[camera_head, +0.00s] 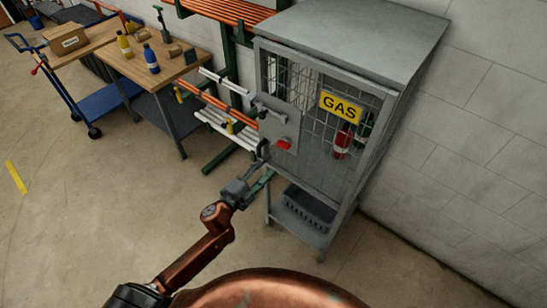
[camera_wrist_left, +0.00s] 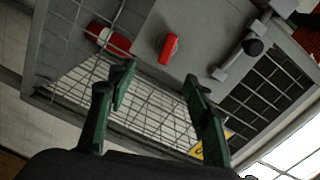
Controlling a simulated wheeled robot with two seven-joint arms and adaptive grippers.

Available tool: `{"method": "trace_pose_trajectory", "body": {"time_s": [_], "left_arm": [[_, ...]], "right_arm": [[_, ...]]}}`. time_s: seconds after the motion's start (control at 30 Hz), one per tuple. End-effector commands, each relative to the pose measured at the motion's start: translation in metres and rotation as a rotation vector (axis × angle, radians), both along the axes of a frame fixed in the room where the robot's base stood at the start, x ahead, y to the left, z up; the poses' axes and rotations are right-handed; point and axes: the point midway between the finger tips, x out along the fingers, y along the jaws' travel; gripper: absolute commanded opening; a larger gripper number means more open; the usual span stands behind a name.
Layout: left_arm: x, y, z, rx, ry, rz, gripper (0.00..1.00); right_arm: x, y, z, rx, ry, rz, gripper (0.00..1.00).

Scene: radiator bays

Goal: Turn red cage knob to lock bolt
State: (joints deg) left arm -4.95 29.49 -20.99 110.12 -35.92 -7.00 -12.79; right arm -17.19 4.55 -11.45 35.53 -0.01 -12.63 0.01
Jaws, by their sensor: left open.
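The grey gas cage (camera_head: 350,35) has a mesh door with a yellow GAS sign (camera_head: 341,106). Its red knob (camera_head: 283,144) sits on a grey lock plate at the left of the door. The knob also shows in the left wrist view (camera_wrist_left: 168,48), standing out from the plate. A grey bar with a dark round end (camera_wrist_left: 240,58), perhaps the bolt, lies beside the plate. My left gripper (camera_head: 265,165) is open and empty, just left of and below the knob. Its green fingers (camera_wrist_left: 157,80) are spread, with the knob beyond their tips. My right gripper does not show.
Red cylinders (camera_head: 342,140) stand inside the cage. A dark crate (camera_head: 305,210) sits on the shelf below. A wooden table (camera_head: 155,68) with bottles and a rack with orange bars (camera_head: 225,10) stand left. The floor in front is clear.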

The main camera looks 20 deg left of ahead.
Motion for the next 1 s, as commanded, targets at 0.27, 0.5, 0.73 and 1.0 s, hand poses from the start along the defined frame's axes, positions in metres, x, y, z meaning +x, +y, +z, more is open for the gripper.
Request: {"method": "trace_pose_trajectory", "body": {"time_s": [0.27,0.5,0.73,1.0], "left_arm": [[0.027,0.007,0.012,-0.973,0.355,0.008,0.58],[0.037,0.006,0.005,-1.380,0.488,0.012,0.58],[0.063,-0.004,0.004,-1.397,0.493,0.010,0.58],[0.099,-0.017,0.004,-1.394,0.492,0.011,0.58]], "right_arm": [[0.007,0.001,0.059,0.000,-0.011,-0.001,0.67],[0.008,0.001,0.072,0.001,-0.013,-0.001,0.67],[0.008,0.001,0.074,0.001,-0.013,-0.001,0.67],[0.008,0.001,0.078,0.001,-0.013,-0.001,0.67]]}}
